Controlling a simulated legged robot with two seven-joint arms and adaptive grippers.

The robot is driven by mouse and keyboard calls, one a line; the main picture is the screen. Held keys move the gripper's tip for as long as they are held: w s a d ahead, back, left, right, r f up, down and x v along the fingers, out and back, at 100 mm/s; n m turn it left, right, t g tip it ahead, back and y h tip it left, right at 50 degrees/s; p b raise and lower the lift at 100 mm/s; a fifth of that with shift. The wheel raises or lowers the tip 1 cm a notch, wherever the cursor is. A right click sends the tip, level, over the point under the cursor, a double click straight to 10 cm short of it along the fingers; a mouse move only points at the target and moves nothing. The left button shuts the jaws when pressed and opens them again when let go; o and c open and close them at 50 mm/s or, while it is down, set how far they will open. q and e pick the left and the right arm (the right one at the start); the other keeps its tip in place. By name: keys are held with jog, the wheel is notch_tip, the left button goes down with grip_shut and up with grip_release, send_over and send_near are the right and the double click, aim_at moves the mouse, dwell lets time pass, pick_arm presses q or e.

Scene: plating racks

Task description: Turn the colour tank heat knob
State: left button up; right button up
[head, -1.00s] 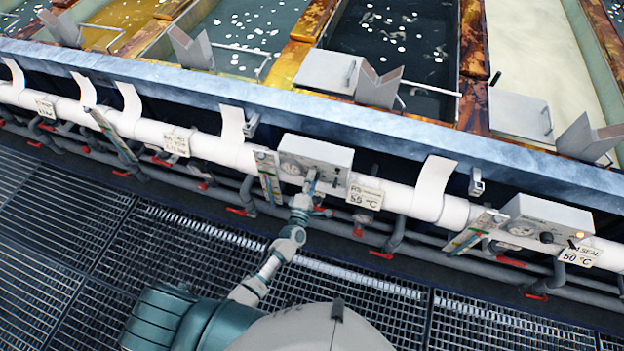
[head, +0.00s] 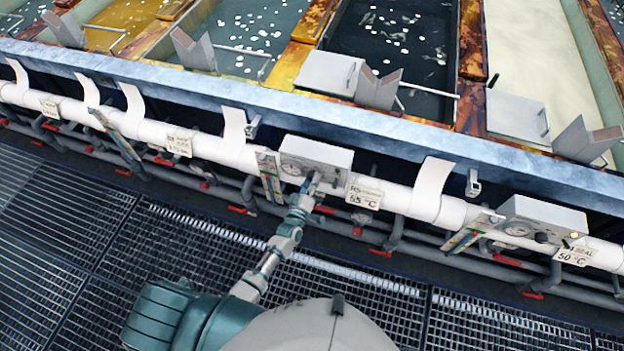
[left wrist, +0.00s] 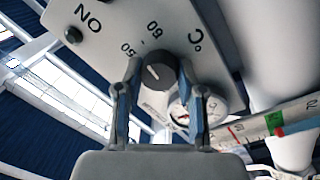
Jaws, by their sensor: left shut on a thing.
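The control box (head: 316,158) with a gauge on its front is mounted on the white pipe, above a label reading 55 °C (head: 364,194). In the left wrist view the box face (left wrist: 120,25) shows the marks "ON", 50, 60 and °C around a dark round knob (left wrist: 160,72). My left gripper (head: 314,186) is at the front of this box. In the left wrist view its two fingers (left wrist: 160,85) stand on either side of the knob, closed onto it. The knob is hidden by the gripper in the head view. My right gripper is not in view.
A second control box (head: 541,221) with a 50 °C label is on the pipe at the right. The tank edge (head: 400,132) runs above the pipe. Grey pipes with red valve handles (head: 380,252) run below, over a grating floor (head: 180,255).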

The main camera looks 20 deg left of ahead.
pick_arm(q)
jog(key=shift+s+f+m, duration=0.1)
jog(key=shift+f+m, duration=0.1)
jog(key=shift+m, duration=0.4)
jog(key=o, duration=1)
jog(key=shift+o, duration=0.7)
jog(key=shift+w, duration=0.2)
jog(key=s+a, duration=0.1)
jog(key=s, duration=1.1)
jog(key=shift+f, duration=0.35)
